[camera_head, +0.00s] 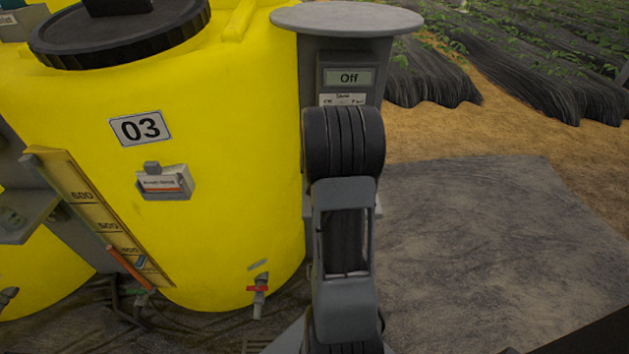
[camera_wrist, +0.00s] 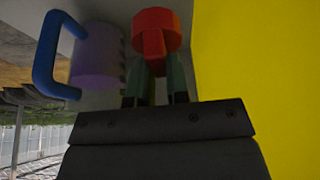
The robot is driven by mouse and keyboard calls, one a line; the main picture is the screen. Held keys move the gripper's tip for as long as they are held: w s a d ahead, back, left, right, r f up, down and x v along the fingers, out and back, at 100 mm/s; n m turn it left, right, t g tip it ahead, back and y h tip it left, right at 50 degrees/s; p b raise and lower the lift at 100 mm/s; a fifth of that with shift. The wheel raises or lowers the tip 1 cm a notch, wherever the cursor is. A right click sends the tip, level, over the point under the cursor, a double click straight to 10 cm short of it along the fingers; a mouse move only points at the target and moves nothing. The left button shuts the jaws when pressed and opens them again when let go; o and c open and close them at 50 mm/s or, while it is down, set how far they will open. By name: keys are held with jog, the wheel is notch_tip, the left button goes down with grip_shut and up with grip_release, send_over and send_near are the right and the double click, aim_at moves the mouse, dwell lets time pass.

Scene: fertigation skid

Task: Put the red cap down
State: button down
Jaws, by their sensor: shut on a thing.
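The red cap (camera_wrist: 155,28) shows at the top middle of the wrist view, at the tips of my gripper (camera_wrist: 156,72). My gripper's two dark fingers are shut on it, one on each side of its narrower lower part. In the head view my own arm stands in front of the grey post, and both the gripper and the cap are hidden there.
A purple cylinder (camera_wrist: 97,55) and a blue handle (camera_wrist: 50,55) are left of the cap. The yellow tank (camera_head: 230,130) stands close by, with a red-handled tap (camera_head: 258,288). The grey post has a round top (camera_head: 346,18) and a display reading "Off" (camera_head: 348,77). Bare paving (camera_head: 490,240) lies right.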

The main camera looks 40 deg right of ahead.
jog(key=shift+w+d+f, duration=0.2)
jog(key=shift+w+f, duration=0.25)
jog(key=shift+f, duration=0.15)
jog(key=shift+w+d+f, duration=0.15)
jog(key=shift+w+f, duration=0.25)
jog(key=shift+f, duration=0.2)
notch_tip(320, 180, down, 3)
jog(key=shift+w+f, duration=0.1)
jog(key=c, duration=1.1)
grip_release()
jog(key=v, duration=1.1)
jog(key=shift+r+p, duration=0.2)
jog(key=shift+p, duration=0.15)
jog(key=s+a+r+n+y, duration=0.1)
jog(key=a+r+n, duration=0.1)
jog(key=a, duration=0.5)
jog(key=s+a+r+n, duration=0.1)
jog(key=s+a+r, duration=0.15)
jog(key=a, duration=0.55)
jog(key=s+a+n+y, duration=0.2)
jog(key=s+a+n, duration=0.2)
jog(key=s+a, duration=0.6)
jog(key=a, duration=0.3)
jog(key=shift+r+n+g, duration=0.2)
jog(key=shift+n+g, duration=0.1)
jog(key=shift+n, duration=0.1)
